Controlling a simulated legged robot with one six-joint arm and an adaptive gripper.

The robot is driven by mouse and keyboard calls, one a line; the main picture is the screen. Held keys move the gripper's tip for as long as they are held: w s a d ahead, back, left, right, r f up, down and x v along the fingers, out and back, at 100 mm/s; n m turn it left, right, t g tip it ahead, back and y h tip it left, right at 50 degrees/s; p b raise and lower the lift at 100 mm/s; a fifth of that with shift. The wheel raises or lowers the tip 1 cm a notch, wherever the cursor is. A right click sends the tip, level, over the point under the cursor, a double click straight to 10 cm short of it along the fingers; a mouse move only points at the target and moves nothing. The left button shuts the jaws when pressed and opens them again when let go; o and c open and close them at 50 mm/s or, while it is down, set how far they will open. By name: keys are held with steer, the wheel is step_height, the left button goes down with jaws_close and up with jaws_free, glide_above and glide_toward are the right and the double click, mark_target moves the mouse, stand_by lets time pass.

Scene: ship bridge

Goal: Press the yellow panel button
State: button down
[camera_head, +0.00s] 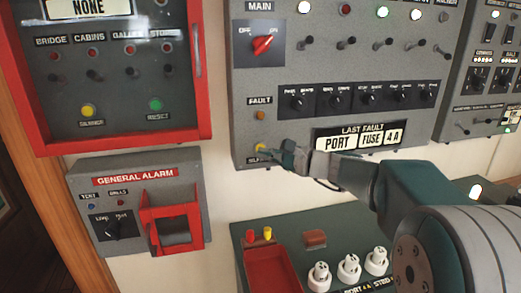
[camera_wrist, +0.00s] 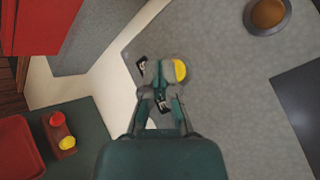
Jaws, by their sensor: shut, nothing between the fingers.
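The yellow panel button (camera_head: 259,147) is at the lower left corner of the grey main panel, below the orange fault lamp (camera_head: 261,115). My gripper (camera_head: 273,151) reaches in from the right, with its tips right at the button and partly covering its label. In the wrist view the yellow button (camera_wrist: 180,70) shows just to the right of the fingertips of my gripper (camera_wrist: 160,72), partly hidden by them. The fingers are together and empty. I cannot tell whether they touch the button or whether it is pushed in.
Another yellow button (camera_head: 88,111) sits in the red-framed panel (camera_head: 204,110) at the left. Below are the general alarm box (camera_head: 180,165) and a green console (camera_head: 245,235) with a red tray, fuses and small red and yellow caps. White wall lies between the panels.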

steer(key=shift+s+d, duration=0.1)
steer(key=shift+s, duration=0.4)
steer(key=shift+s+d, duration=0.25)
steer(key=shift+s, duration=1)
steer(key=shift+s+d, duration=0.25)
steer(key=shift+s, duration=0.95)
steer(key=s+f+n+g+h, duration=0.2)
steer(key=s+f+n+h, duration=0.15)
steer(key=s, duration=0.45)
steer(key=s+f+n+g+h, duration=0.2)
steer(key=s+f+n+g, duration=0.15)
steer(key=s, duration=0.35)
steer(key=s+d+f+n+t+h, duration=0.1)
steer(key=s+d+f+n+h, duration=0.3)
steer(key=s+d+n+h, duration=0.3)
steer(key=s+d+h, duration=0.2)
steer(key=s+d, duration=0.1)
steer(key=s, duration=0.2)
steer(key=shift+f+n+t, duration=0.35)
steer(key=shift+f+n, duration=0.05)
